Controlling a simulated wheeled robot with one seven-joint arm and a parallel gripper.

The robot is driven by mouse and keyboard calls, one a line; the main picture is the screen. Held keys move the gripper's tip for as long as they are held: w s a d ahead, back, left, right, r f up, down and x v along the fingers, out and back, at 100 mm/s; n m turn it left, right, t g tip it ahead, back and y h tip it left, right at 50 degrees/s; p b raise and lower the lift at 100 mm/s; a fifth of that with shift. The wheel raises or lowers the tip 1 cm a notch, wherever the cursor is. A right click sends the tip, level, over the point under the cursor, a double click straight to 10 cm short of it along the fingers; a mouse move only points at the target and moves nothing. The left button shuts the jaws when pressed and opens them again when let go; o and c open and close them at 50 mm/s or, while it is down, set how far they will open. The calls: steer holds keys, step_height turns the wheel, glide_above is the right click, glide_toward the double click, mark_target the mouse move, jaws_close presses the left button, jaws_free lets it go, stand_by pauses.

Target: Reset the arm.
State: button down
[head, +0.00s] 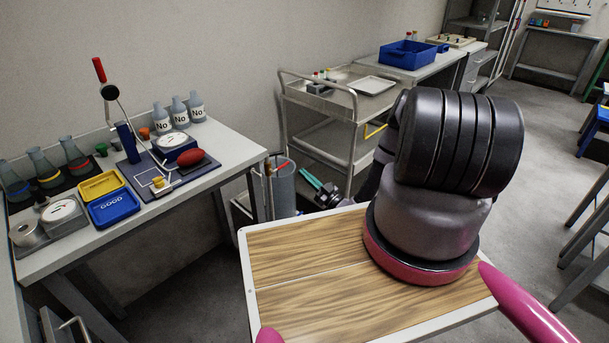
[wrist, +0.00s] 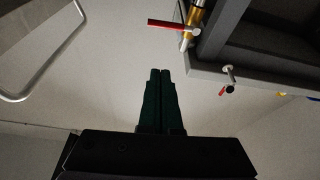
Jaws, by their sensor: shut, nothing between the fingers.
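My gripper (head: 310,179) shows in the head view beyond the far edge of the wood-topped surface, between a grey cylindrical bin and the metal cart. Its green fingers point up and to the left. In the wrist view its two dark green fingers (wrist: 160,72) lie side by side, shut, with nothing held between them. My arm's large dark joints fill the right middle of the head view and hide part of the cart.
A white lab table (head: 228,172) with flasks, trays and scales stands at the left. The grey bin (head: 283,192) and metal cart (head: 345,114) are close to my gripper.

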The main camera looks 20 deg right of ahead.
steer(key=a+r+n+g+y, duration=0.35)
steer(key=r+n+g, duration=0.45)
steer(key=r+n, duration=0.5)
steer(key=a+r+n+g+y, duration=0.35)
steer(key=r+n+g, duration=0.45)
steer(key=r+n, duration=0.4)
steer(key=s+a+r+n+g+h, duration=0.1)
steer(key=s+r+n+g+h, duration=0.55)
steer(key=r+n, duration=0.85)
steer(key=s+d+r+n+t+h, duration=0.4)
steer(key=s+r+n, duration=0.4)
steer(key=s+n, duration=0.2)
steer(key=s+d+r+n+t+h, duration=0.4)
steer(key=s+r+n+t+h, duration=0.2)
steer(key=s+r+n, duration=0.3)
steer(key=shift+s+n+t, duration=0.65)
steer(key=shift+s+n, duration=0.15)
steer(key=shift+s, duration=0.25)
